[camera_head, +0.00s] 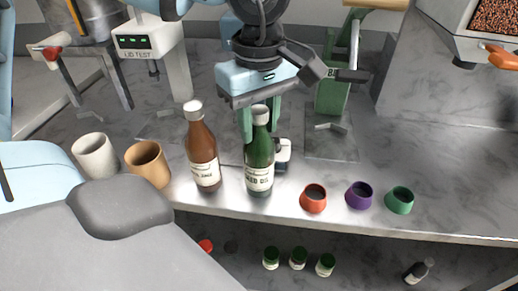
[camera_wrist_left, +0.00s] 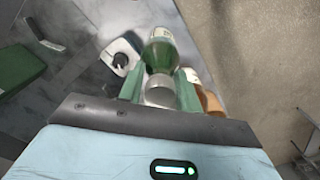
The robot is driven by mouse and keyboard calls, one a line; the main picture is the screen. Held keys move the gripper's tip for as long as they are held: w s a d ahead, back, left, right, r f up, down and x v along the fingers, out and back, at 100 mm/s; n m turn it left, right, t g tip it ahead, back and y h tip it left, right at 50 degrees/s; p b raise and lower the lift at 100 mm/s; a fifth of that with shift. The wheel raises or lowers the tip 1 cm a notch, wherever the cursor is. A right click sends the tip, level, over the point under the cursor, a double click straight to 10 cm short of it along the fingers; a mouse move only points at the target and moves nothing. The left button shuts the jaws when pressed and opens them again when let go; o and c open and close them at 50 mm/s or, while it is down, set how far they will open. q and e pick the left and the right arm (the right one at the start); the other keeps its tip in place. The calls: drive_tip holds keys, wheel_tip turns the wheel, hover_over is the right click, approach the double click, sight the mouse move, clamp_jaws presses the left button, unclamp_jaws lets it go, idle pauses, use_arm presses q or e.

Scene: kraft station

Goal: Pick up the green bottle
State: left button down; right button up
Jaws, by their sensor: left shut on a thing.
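The green bottle (camera_head: 260,158) with a white cap and a pale label stands upright near the front edge of the counter. My left gripper (camera_head: 260,115) comes down from above with its green fingers on either side of the bottle's neck, shut on it. In the left wrist view the bottle (camera_wrist_left: 158,52) shows between the two fingers (camera_wrist_left: 160,90), its pale cap towards the camera. The bottle's base appears to be at counter level; I cannot tell whether it touches. My right gripper is not in view.
A brown bottle (camera_head: 201,150) stands close to the left. Two cups, cream (camera_head: 94,157) and tan (camera_head: 148,164), are further left. Red (camera_head: 313,199), purple (camera_head: 359,195) and green (camera_head: 399,200) small pots line the edge to the right. A green machine (camera_head: 333,95) stands behind.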

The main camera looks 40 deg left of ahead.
sight(259, 109)
use_arm(q)
drive_tip(key=shift+r, duration=0.1)
idle(0.4)
drive_tip(key=shift+r, duration=1.75)
drive_tip(key=s+a+r+b, duration=0.1)
drive_tip(key=s+a, duration=0.1)
drive_tip(key=s, duration=1.4)
drive_tip(key=shift+r, duration=0.15)
drive_tip(key=shift+w+a, duration=0.1)
